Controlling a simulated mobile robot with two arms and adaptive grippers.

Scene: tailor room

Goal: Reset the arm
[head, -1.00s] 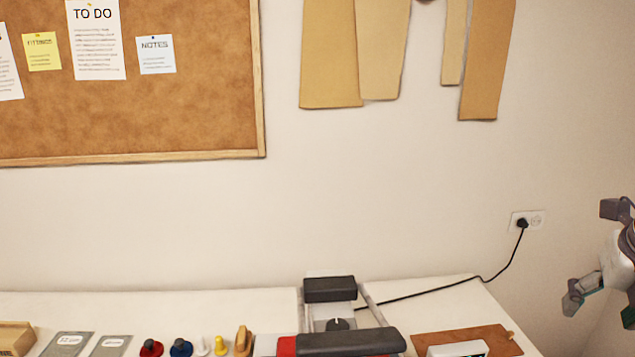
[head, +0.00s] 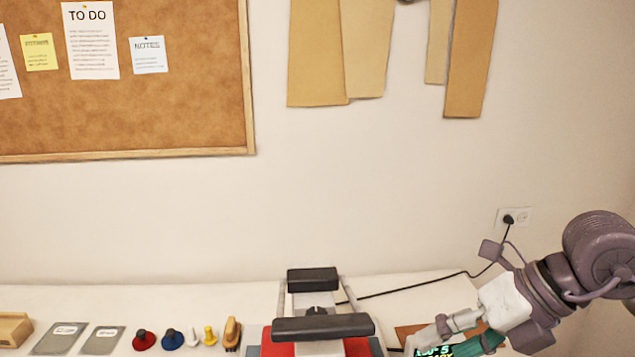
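My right arm comes in from the right edge in the head view. Its gripper (head: 468,327) points down and left, low over the right part of the white table. Grey finger parts and a green piece show at its front, but whether the fingers are open or closed on anything is unclear. Below it, a small display with bright green lettering (head: 435,350) is cut by the bottom edge. My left gripper is not in view.
A press-like machine (head: 312,326) with dark bars and red parts stands left of my gripper. A brown mat (head: 404,331) lies partly hidden beneath my gripper. Red (head: 144,340), blue (head: 172,339) and yellow (head: 210,335) small tools stand further left. A black cord (head: 410,288) runs to the wall socket.

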